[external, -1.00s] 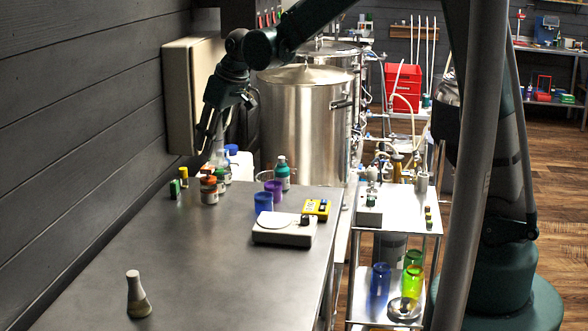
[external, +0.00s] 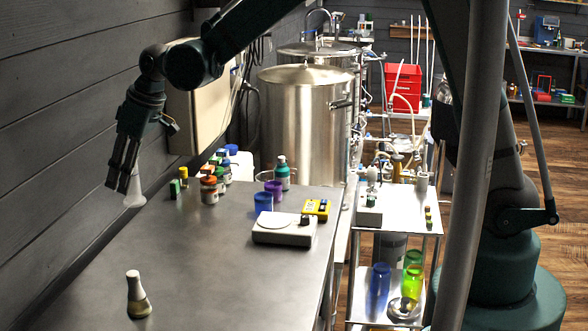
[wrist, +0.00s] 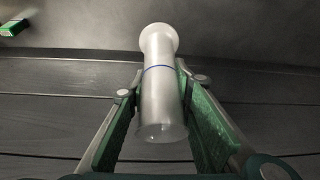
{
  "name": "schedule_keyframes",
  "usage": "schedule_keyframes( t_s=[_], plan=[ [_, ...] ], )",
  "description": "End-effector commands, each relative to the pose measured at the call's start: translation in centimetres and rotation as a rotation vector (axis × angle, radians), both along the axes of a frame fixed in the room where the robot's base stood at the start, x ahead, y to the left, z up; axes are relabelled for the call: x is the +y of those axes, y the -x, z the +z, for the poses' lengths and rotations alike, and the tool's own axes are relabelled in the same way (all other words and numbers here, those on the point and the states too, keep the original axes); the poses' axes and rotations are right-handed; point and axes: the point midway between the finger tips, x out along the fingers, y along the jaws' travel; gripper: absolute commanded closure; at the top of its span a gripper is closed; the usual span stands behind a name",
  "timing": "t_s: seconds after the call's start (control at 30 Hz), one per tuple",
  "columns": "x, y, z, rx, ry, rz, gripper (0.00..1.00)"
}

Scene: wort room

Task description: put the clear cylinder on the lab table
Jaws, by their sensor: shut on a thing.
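The clear cylinder (wrist: 160,90) is a pale, translucent tube with a blue ring and a flared end. It shows between the two green-padded fingers of my gripper (wrist: 160,100) in the wrist view. In the external view my gripper (external: 127,180) hangs over the far left part of the lab table (external: 190,265). The cylinder's flared end (external: 134,200) sticks out below the fingers, and the fingers hide the rest. It appears to be above the tabletop; the exact gap is hard to tell.
A stoppered flask (external: 137,296) stands near the front of the table. Several bottles (external: 209,190), blue (external: 263,202) and purple cups, a scale (external: 284,229) and a yellow device (external: 316,208) stand at the back. The table's middle is clear. A dark plank wall (external: 60,120) runs along the left.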

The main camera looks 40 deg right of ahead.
Motion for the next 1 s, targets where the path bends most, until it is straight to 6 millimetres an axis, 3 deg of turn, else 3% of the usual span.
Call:
schedule_keyframes(
  t_s=[0.2,0.5,0.73,1.0],
  plan=[
    [6.0,3.8,0.0,0.002,-0.002,0.089,0.9],
    [12.9,9.1,-0.2,0.004,-0.004,0.196,0.9],
    [16.3,12.2,-0.4,0.004,-0.005,0.254,0.9],
    [16.3,12.0,-4.2,0.005,-0.006,0.252,0.9]
  ],
)
